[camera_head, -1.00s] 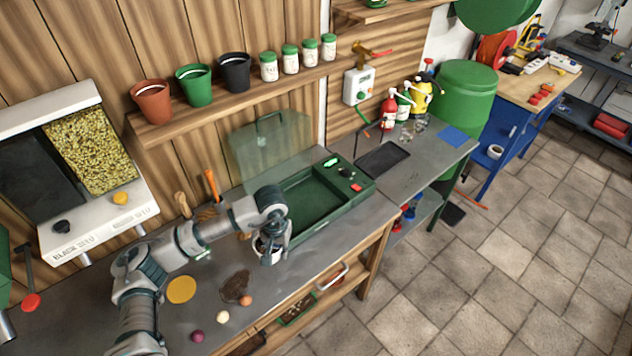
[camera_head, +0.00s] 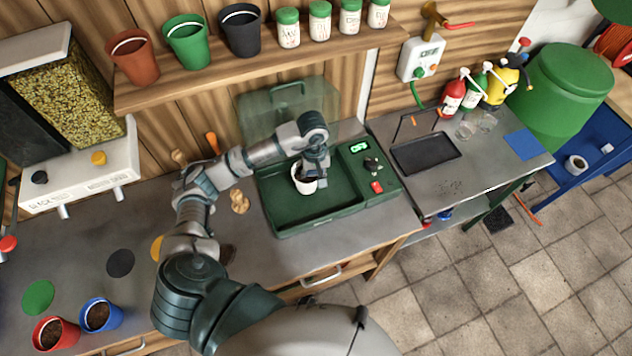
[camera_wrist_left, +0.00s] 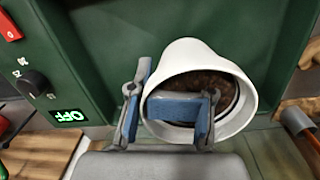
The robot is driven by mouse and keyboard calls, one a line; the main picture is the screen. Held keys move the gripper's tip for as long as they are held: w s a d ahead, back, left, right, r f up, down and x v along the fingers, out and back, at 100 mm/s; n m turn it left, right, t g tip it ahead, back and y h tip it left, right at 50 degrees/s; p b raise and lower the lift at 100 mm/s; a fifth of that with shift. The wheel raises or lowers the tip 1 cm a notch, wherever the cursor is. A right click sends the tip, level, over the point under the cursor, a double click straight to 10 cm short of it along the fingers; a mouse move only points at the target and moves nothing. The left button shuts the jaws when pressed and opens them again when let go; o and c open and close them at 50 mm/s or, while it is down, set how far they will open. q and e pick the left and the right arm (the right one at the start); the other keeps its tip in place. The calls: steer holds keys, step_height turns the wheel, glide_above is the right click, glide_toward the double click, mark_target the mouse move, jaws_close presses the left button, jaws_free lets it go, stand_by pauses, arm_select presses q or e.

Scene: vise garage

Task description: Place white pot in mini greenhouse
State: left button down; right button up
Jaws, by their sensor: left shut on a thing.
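The white pot (camera_head: 303,184) with dark soil inside is over the green tray of the mini greenhouse (camera_head: 330,212), within its walls in the head view. My left gripper (camera_head: 316,170) is shut on the pot's wall. In the left wrist view, the white pot (camera_wrist_left: 240,112) is tilted in the picture, with one blue-padded finger in its mouth and the gripper (camera_wrist_left: 172,110) at its rim. I cannot tell if the pot's base touches the tray floor. The greenhouse's clear lid (camera_head: 290,105) stands open at the back. My right gripper is not in view.
The greenhouse's control panel (camera_head: 368,165) reads OFF. A black tray (camera_head: 425,152) lies to the right. A red pot (camera_head: 55,333) and a blue pot (camera_head: 100,315) stand at lower left. A shelf (camera_head: 270,68) with pots and jars hangs above.

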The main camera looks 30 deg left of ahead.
arm_select(q)
steer(key=f, duration=0.1)
steer(key=d+f, duration=0.1)
steer(key=f, duration=0.1)
steer(key=shift+d+f, duration=0.1)
steer(key=shift+f, duration=0.05)
steer(key=shift+w+f, duration=0.1)
steer(key=shift+a+f, duration=0.1)
steer(key=shift+a, duration=0.2)
steer(key=c, duration=1.3)
jaws_free()
steer(key=shift+a, duration=0.15)
steer(key=o, duration=0.4)
steer(key=shift+a, duration=0.1)
steer(key=shift+o, duration=0.8)
steer(key=shift+d, duration=0.4)
steer(key=shift+r, duration=0.45)
steer(key=r, duration=0.6)
steer(key=a+r, duration=0.1)
steer(key=r, duration=0.2)
steer(key=shift+w+a+r+b, duration=0.1)
steer(key=shift+r+b, duration=0.3)
steer(key=shift+r, duration=0.7)
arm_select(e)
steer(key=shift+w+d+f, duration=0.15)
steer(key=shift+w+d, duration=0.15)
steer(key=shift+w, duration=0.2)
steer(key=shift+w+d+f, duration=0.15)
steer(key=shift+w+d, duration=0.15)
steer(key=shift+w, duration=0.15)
